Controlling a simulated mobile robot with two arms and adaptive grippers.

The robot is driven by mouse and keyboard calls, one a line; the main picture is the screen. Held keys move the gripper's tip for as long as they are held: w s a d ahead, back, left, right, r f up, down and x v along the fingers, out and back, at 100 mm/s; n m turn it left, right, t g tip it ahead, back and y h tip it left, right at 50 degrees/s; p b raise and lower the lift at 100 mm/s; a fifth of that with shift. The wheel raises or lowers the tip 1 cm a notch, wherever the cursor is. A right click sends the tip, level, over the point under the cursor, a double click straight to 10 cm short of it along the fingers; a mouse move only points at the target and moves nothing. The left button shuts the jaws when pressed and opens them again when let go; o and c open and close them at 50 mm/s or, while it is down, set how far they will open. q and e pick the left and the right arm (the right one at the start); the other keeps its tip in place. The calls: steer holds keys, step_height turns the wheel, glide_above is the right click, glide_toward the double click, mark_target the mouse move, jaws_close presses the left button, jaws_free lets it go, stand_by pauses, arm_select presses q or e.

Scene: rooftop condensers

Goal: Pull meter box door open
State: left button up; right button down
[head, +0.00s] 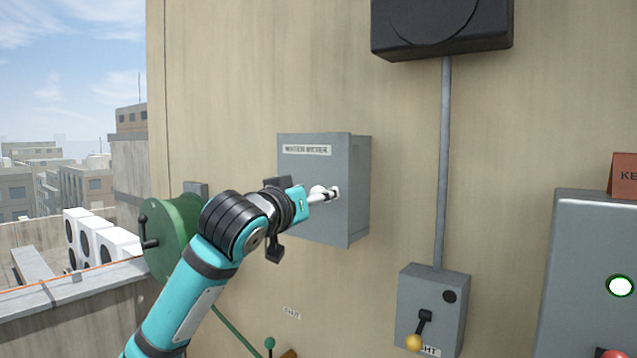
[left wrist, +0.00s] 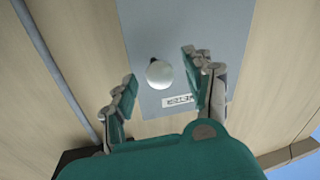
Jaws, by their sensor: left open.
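The grey meter box (head: 300,220) is fixed to the beige wall, with a printed label (head: 307,149) near its top; its door looks shut. In the left wrist view the grey door (left wrist: 218,28) fills the middle, with a round white knob (left wrist: 159,73) on it. My left gripper (head: 331,193) is at the front of the door, open, one finger on each side of the knob. My right gripper is not in view.
A lever switch box (head: 451,292) with a conduit (head: 446,160) is at lower right. A green reel (head: 168,240) is left of the meter box. A black unit (head: 440,22) is above and a grey cabinet (head: 585,260) at far right.

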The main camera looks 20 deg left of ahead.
arm_select(q)
steer(key=shift+w+d, duration=0.2)
steer(key=shift+w, duration=0.85)
jaws_close()
